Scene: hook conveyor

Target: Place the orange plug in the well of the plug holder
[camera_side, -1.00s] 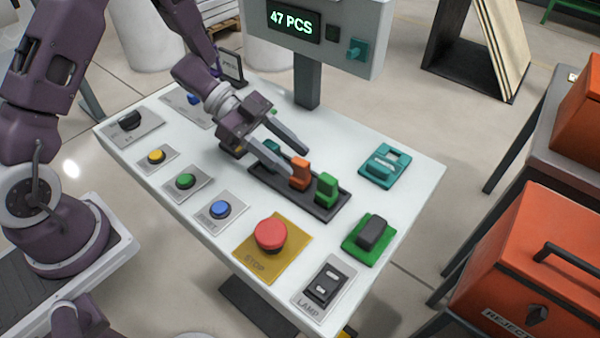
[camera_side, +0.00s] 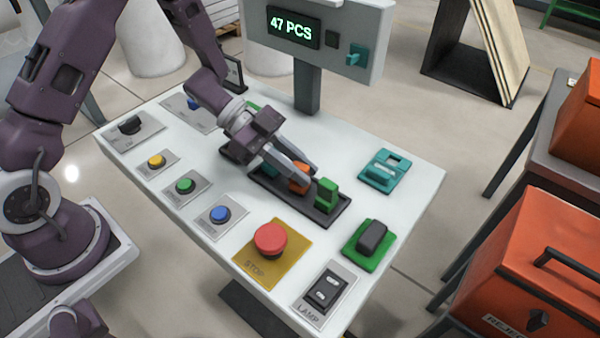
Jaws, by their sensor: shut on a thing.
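The orange plug (camera_side: 298,179) stands in the dark plug holder (camera_side: 322,217), a long tray on the white panel. My gripper (camera_side: 303,176) is shut on the orange plug, and its fingers cover the plug's upper part. A green plug (camera_side: 326,194) stands in the holder just right of the orange one. A teal plug (camera_side: 270,168) is in the holder to the left, partly hidden behind my gripper. The orange plug's lower end and its well are hard to make out.
A teal socket block (camera_side: 384,171) and a green base with a dark block (camera_side: 370,238) sit on the right of the panel. A red stop button (camera_side: 270,240), a lamp switch (camera_side: 327,286) and several coloured buttons line the front. A display post (camera_side: 307,88) stands behind.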

